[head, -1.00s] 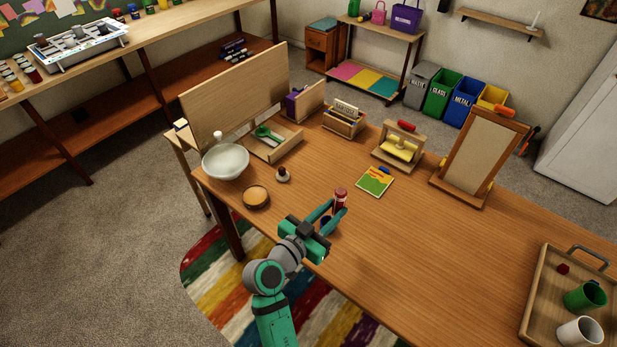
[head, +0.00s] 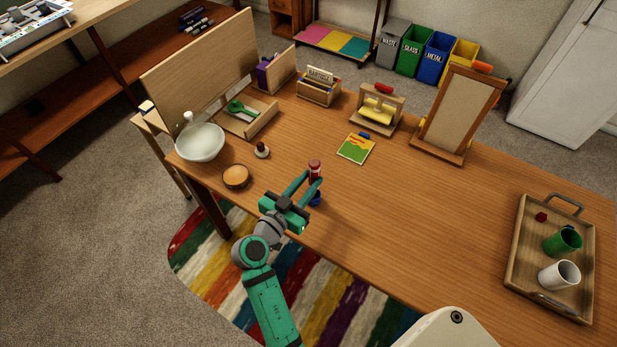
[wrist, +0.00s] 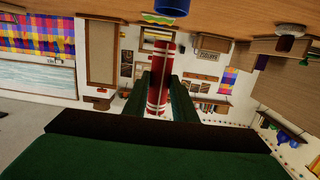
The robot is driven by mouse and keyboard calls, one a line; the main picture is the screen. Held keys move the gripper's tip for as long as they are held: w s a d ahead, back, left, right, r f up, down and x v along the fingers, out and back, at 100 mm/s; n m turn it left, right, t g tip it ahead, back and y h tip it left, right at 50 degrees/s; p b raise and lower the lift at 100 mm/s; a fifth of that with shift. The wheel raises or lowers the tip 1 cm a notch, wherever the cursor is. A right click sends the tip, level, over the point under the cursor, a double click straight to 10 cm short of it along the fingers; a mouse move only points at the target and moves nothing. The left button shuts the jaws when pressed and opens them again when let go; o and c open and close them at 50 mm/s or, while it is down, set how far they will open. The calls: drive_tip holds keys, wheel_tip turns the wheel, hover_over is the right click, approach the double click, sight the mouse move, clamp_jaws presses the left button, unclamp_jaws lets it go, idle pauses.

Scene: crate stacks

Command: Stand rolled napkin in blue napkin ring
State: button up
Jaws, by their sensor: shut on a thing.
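The rolled napkin (head: 314,167) is red with white bands. It stands roughly upright between the fingertips of my gripper (head: 311,179), which is shut on it. In the wrist view the napkin (wrist: 158,88) shows between the dark green fingers. The blue napkin ring (head: 315,198) is on the table near its front edge, partly hidden by my right finger. In the wrist view, which is upside down, the ring (wrist: 172,6) is cut by the top edge, apart from the napkin's end and slightly to its right. The napkin is outside the ring.
A wooden tray (head: 517,245) with a green cup (head: 562,242) and white mug (head: 559,275) is at right. A white bowl (head: 200,143), round orange-topped dish (head: 235,176) and small stopper-like object (head: 262,150) are left. A colourful booklet (head: 356,149) lies behind. The table right of my gripper is clear.

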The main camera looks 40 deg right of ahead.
drive_tip(key=shift+f, duration=2.95)
drive_tip(key=o, duration=1.1)
drive_tip(key=shift+a, duration=0.1)
drive_tip(key=v, duration=1)
drive_tip(key=shift+s+a, duration=0.1)
drive_tip(key=shift+a, duration=0.25)
